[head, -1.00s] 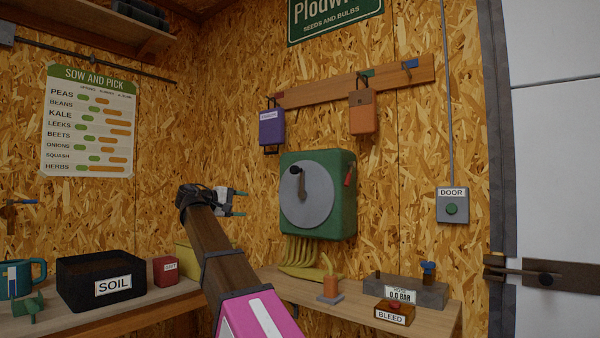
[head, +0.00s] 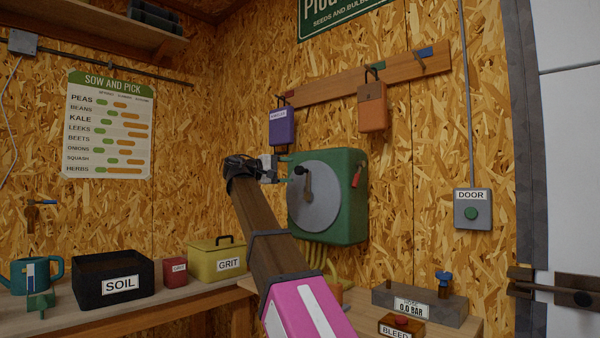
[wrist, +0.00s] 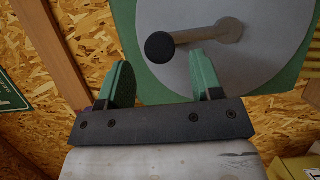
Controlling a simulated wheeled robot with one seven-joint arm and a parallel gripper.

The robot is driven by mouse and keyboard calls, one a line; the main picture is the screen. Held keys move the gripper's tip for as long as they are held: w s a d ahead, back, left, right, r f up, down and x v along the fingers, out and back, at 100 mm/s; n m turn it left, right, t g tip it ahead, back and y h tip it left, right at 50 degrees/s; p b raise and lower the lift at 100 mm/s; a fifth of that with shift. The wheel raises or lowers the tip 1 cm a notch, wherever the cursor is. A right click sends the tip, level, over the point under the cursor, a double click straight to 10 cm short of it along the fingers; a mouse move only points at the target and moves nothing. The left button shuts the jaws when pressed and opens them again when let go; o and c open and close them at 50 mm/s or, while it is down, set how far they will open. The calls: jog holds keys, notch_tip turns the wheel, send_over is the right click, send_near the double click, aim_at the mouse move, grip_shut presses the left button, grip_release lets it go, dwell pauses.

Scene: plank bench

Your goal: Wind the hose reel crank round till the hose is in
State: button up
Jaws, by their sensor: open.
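The green hose reel (head: 350,215) hangs on the chipboard wall with a round grey disc (head: 322,212) on its front. Its crank (head: 308,186) has a dark knob near the top of the disc; in the wrist view the crank's handle (wrist: 195,36) sticks out towards me, its black knob foremost. My gripper (head: 285,169) is open and empty, just left of the knob. In the wrist view the knob lies just beyond and between the green fingertips of my gripper (wrist: 161,72), not gripped. The yellow hose (head: 318,258) hangs in loops below the reel, partly hidden by my arm.
A red lever (head: 356,178) is on the reel's right side. Purple (head: 281,130) and orange (head: 372,108) padlock-shaped cases hang above. A 0.0 BAR gauge block (head: 385,300) and BLEED box (head: 393,327) stand on the bench below. SOIL (head: 90,285) and GRIT (head: 205,262) boxes stand left.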

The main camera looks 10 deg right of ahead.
aim_at(297, 170)
jog(key=shift+x, duration=2.4)
grip_shut()
